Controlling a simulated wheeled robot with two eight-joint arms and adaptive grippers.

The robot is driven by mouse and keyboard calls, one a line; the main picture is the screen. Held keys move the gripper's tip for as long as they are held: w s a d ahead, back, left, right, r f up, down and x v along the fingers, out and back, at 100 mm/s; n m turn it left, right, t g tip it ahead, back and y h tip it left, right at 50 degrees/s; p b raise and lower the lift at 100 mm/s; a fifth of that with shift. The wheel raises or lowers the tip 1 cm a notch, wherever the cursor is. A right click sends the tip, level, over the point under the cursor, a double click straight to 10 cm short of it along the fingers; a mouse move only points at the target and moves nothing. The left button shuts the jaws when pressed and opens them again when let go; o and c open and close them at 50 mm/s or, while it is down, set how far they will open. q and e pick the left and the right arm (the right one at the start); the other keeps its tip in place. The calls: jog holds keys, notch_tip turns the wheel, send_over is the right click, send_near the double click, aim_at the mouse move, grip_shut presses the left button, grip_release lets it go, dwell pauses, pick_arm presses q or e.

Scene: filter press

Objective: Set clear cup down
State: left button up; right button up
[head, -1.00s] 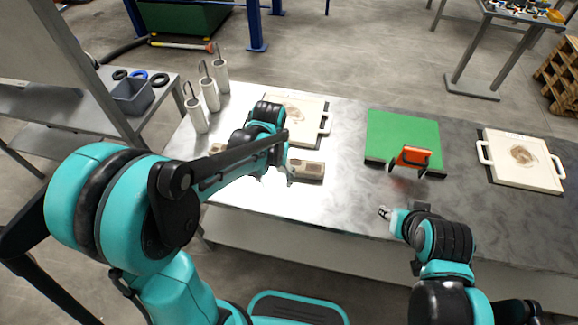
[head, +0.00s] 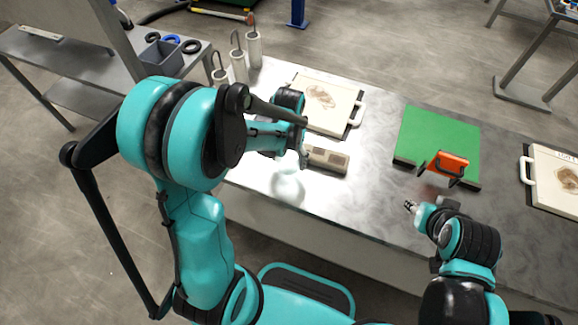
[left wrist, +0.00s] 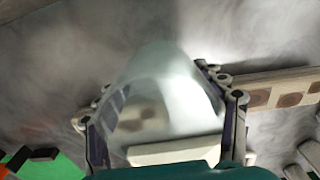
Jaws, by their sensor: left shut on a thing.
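The clear cup (left wrist: 165,95) is a see-through, whitish vessel, and it fills the middle of the left wrist view between the two fingers of my left gripper (left wrist: 165,118). In the head view the cup (head: 288,186) shows faintly just below my left gripper (head: 296,162), over the near left part of the metal table (head: 370,200). The gripper is shut on the cup. I cannot tell if the cup's base touches the table. My right gripper (head: 411,206) is near the table's front edge, apart from the cup. Its jaw opening is too small to tell.
A beige block (head: 328,160) lies just right of the left gripper. Behind it is a white tray (head: 350,122) with a brown patch. White cylinders (head: 238,66) stand back left. Bare table lies mid-front.

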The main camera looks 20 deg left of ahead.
pick_arm(q)
jog(key=shift+f+b, duration=0.8)
jog(key=shift+f, duration=1.05)
jog(key=shift+f, duration=0.1)
jog(key=o, duration=1.2)
jog(key=shift+c, duration=0.2)
